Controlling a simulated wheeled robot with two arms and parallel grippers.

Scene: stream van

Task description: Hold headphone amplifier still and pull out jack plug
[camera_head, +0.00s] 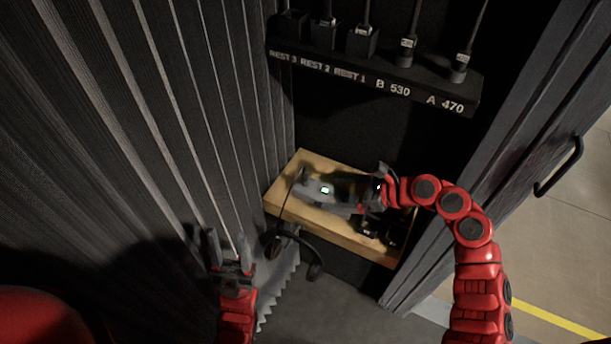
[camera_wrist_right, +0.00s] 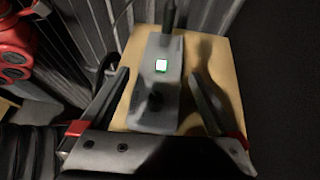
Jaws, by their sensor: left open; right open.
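The headphone amplifier (camera_head: 325,190), a grey box with a small green-lit display, lies on a wooden shelf (camera_head: 345,236). In the right wrist view the amplifier (camera_wrist_right: 157,85) lies between the spread fingers of my right gripper (camera_wrist_right: 161,78), with a dark knob on its near part. A dark upright piece (camera_wrist_right: 168,15) at its far end may be the jack plug; I cannot tell surely. In the head view my right gripper (camera_head: 368,188) is over the amplifier's right end, open. My left gripper (camera_head: 228,242) is open and empty, left of the shelf and apart from it.
A thin cable runs from the amplifier's left end to black headphones (camera_head: 290,232) at the shelf's front left. Dark items (camera_head: 378,228) lie on the shelf's right front. A labelled black rack (camera_head: 375,72) holds several upright handles above.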

